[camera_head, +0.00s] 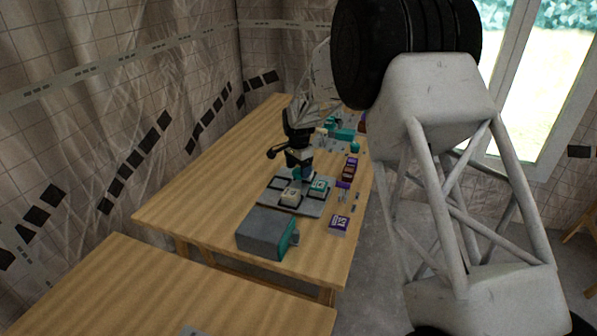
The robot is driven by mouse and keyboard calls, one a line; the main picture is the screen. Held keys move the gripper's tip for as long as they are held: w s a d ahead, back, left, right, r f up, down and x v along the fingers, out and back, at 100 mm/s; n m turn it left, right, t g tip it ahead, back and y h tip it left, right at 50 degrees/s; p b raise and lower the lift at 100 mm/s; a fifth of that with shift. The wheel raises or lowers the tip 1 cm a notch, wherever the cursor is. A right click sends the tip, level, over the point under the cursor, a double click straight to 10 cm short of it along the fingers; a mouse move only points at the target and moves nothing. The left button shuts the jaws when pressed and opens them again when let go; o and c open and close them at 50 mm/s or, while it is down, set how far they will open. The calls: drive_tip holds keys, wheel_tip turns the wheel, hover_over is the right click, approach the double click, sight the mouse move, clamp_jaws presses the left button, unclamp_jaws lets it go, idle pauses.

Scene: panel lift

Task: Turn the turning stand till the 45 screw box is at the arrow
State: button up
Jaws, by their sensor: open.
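A flat grey stand (312,209) with dark square places lies on the wooden table. Marks on these boxes are too small to read, so I cannot tell which is the 45 screw box. I cannot make out the arrow. My gripper (298,172), black and pale, points down above the far part of the stand and hides some of it. It is open; I cannot tell whether it touches anything.
A grey and teal block (265,233) stands at the table's near edge. Purple and brown boxes (348,170) and teal items (343,134) lie farther back. The table's left side (190,190) is clear.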

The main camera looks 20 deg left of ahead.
drive_tip(key=shift+r, duration=3.1)
drive_tip(key=shift+d+r, duration=0.3)
drive_tip(key=shift+d, duration=0.1)
drive_tip(key=s+d+r+n, duration=0.1)
drive_tip(key=s+d+r, duration=0.5)
drive_tip(key=d, duration=0.4)
drive_tip(key=s+d+r+n+t, duration=0.1)
drive_tip(key=s+d+r, duration=0.5)
drive_tip(key=d, duration=0.5)
drive_tip(key=s+d+r+n, duration=0.1)
drive_tip(key=s+d+r, duration=0.5)
drive_tip(key=d, duration=0.4)
drive_tip(key=s+d+f+n, duration=0.1)
drive_tip(key=s+d, duration=0.5)
drive_tip(key=s, duration=0.4)
drive_tip(key=s+d+n+t, duration=0.1)
drive_tip(key=s+d, duration=0.5)
drive_tip(key=s, duration=0.5)
drive_tip(key=s+d+f+n, duration=0.1)
drive_tip(key=s+d, duration=0.5)
drive_tip(key=s, duration=0.5)
drive_tip(key=shift+s+d+f+t, duration=0.25)
drive_tip(key=shift+d+f+t, duration=0.05)
drive_tip(key=shift+f, duration=0.05)
